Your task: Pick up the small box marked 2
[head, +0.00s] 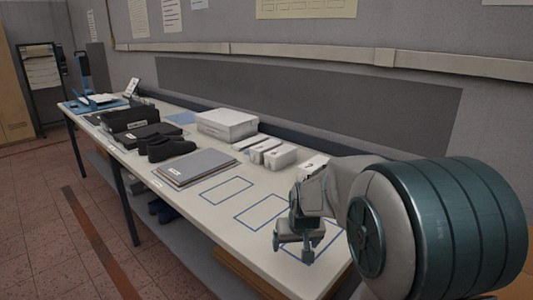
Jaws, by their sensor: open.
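Several small white boxes stand in a row toward the back of the long table (222,230): two side by side (264,152) (281,158) and one farther right (313,165), partly behind my arm. They carry small dark marks, too small to read, so I cannot tell which is marked 2. My gripper (293,249) hangs at the right end of the table, nearer the front than the boxes, with its fingers apart and nothing between them. It covers part of a blue outlined rectangle.
A large white box (227,124) stands behind and left of the small ones. A stack of grey sheets (195,167) and dark shoe-like forms (165,147) lie farther left. Empty blue outlines (226,190) mark bare tabletop at the front. A wall runs behind the table.

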